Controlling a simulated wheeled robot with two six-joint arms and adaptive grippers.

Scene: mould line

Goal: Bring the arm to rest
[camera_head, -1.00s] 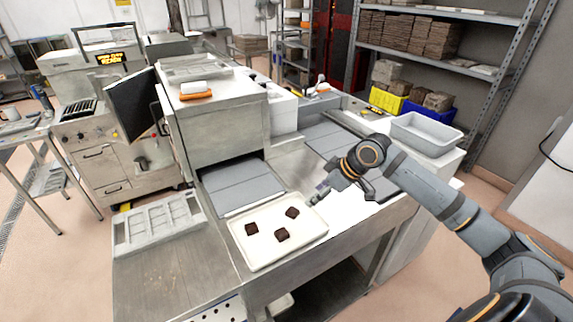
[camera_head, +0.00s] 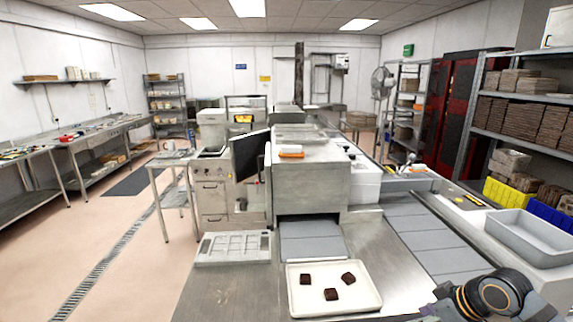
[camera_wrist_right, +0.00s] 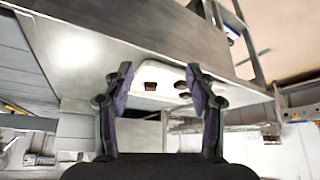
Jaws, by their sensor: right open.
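My right arm shows at the bottom right of the head view, with its wrist joint over the right side of the steel table. My right gripper (camera_wrist_right: 160,85) is open in the right wrist view, with nothing between its fingers. Past the fingertips lies the white tray (camera_head: 366,298) with three dark brown pieces (camera_head: 331,294). The tray also shows in the right wrist view (camera_wrist_right: 143,98), apart from the fingers. My left gripper is in neither view.
A pale mould (camera_head: 233,260) lies left of the tray on the steel table (camera_head: 225,292). A machine with a belt (camera_head: 311,242) stands behind the tray. A grey bin (camera_head: 530,240) stands at the right. A shelf rack is beyond it.

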